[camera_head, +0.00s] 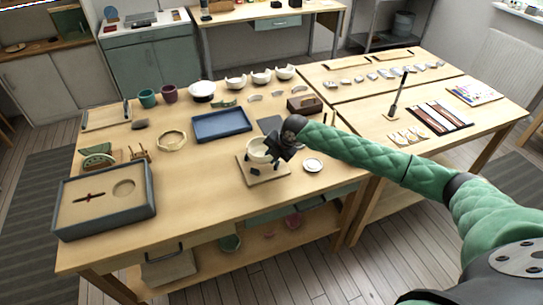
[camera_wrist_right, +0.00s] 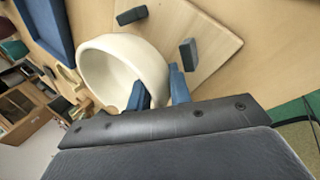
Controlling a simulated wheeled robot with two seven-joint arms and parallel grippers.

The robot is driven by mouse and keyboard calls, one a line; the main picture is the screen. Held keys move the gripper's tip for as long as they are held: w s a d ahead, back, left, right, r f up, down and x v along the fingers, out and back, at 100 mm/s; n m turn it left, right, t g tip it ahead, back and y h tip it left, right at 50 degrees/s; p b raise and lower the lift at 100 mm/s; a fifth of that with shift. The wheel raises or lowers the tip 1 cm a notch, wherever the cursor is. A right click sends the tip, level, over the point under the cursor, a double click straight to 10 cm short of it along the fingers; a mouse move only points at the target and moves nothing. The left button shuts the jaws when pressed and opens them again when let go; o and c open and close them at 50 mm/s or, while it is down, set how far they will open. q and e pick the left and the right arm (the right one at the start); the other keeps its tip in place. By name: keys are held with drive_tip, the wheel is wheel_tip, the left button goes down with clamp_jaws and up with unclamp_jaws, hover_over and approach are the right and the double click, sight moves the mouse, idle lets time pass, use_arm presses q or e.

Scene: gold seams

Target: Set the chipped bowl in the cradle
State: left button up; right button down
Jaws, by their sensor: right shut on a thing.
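The cream bowl (camera_head: 257,152) is over the cradle, a pale wooden board (camera_head: 271,176) with small dark grey posts. My right gripper (camera_head: 276,149) comes in from the right and is shut on the bowl's rim. In the right wrist view the bowl (camera_wrist_right: 108,62) is tilted in the picture, with the blue fingertips (camera_wrist_right: 158,92) on either side of its wall. The board (camera_wrist_right: 212,42) and two grey posts show beyond it. I cannot tell whether the bowl touches the board or posts. The chip is not clear. My left gripper is out of view.
A small white dish (camera_head: 313,165) stands just right of the board. A blue tray (camera_head: 222,124) lies behind it, and a brown box (camera_head: 304,104) is at the back right. A grey-rimmed tray (camera_head: 105,199) sits front left. The table's front middle is clear.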

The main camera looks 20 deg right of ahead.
drive_tip(key=shift+f, duration=0.8)
idle(1.4)
drive_tip(key=c, duration=1.2)
unclamp_jaws()
drive_tip(key=shift+c, duration=0.2)
drive_tip(key=shift+o, duration=0.3)
drive_tip(key=shift+a+f, duration=0.1)
drive_tip(key=shift+f, duration=0.05)
drive_tip(key=shift+s+f, duration=0.15)
drive_tip(key=shift+c, duration=0.4)
drive_tip(key=shift+s, duration=0.1)
drive_tip(key=shift+c, duration=1.4)
